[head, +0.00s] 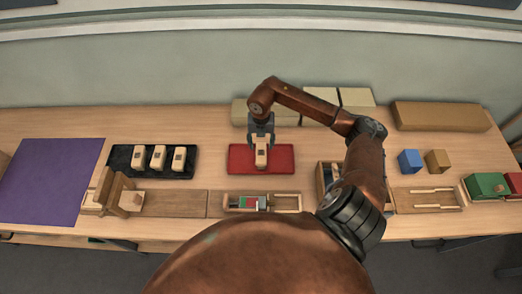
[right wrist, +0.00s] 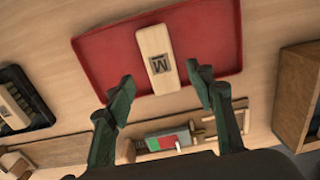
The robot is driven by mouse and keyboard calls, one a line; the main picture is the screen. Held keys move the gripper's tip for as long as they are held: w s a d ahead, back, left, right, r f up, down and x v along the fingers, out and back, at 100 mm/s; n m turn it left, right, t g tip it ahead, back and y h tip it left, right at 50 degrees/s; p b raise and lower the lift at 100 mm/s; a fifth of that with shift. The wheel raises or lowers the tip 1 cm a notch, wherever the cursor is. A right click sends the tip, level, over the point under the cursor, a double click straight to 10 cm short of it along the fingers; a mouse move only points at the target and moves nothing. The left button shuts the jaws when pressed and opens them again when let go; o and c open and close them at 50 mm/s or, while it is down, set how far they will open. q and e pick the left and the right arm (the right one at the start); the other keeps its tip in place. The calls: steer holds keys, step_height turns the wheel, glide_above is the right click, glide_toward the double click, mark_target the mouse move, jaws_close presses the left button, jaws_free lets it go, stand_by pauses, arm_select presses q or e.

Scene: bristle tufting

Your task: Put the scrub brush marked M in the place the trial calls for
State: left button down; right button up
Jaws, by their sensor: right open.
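The scrub brush marked M (right wrist: 157,62) lies on the red tray (right wrist: 100,50); its pale wooden back and dark M mark face up. In the head view the brush (head: 261,158) is on the red tray (head: 240,160), partly covered by my gripper. My right gripper (head: 262,142) is above the tray, over the brush. The black tray (head: 190,174) to the left holds several similar brushes (head: 158,157). My left gripper is not in view.
A purple mat (head: 52,180) lies at the far left. Wooden fixtures (head: 130,198) line the front edge, one with a red and green part (head: 250,203). Blue (head: 410,161) and brown (head: 437,161) blocks stand at right. Pale boxes (head: 320,105) stand behind.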

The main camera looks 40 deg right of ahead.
steer(key=shift+r, duration=1.2)
